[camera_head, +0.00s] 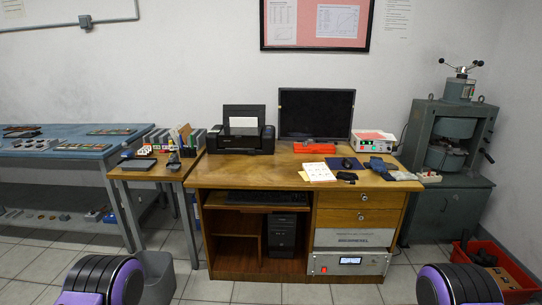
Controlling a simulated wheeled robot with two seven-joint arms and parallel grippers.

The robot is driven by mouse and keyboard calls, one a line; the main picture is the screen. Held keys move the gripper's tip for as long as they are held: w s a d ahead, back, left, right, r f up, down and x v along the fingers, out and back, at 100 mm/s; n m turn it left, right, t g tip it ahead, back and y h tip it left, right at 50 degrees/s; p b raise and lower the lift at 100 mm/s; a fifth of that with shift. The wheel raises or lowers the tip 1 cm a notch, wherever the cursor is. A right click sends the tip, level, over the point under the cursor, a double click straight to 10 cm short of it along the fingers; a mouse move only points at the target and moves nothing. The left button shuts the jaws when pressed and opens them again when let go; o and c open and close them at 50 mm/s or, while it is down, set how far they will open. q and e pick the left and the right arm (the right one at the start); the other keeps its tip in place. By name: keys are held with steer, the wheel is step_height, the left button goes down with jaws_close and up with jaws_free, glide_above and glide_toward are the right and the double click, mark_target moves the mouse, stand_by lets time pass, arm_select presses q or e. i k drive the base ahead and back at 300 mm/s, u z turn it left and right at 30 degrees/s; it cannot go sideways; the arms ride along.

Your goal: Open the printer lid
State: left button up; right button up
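A black printer (238,138) stands on the left part of the wooden desk, against the back wall. Its rear paper support is up and holds a white sheet (243,124). The printer is small in view, and I cannot tell how its lid stands. Parts of my two arms, black and purple, show at the bottom left and bottom right edges. No gripper fingers are in view, and nothing of mine is near the printer.
The wooden desk (230,176) also holds a monitor (316,113), papers (319,172), a mouse on a mat and a red-and-white device (373,140). A small side table (150,172) stands left. A grey bin (156,277) and red crate (503,262) are on the floor. Tiled floor before the desk is clear.

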mark_target(237, 133)
steer(key=i, duration=1.85)
steer(key=u, duration=0.05)
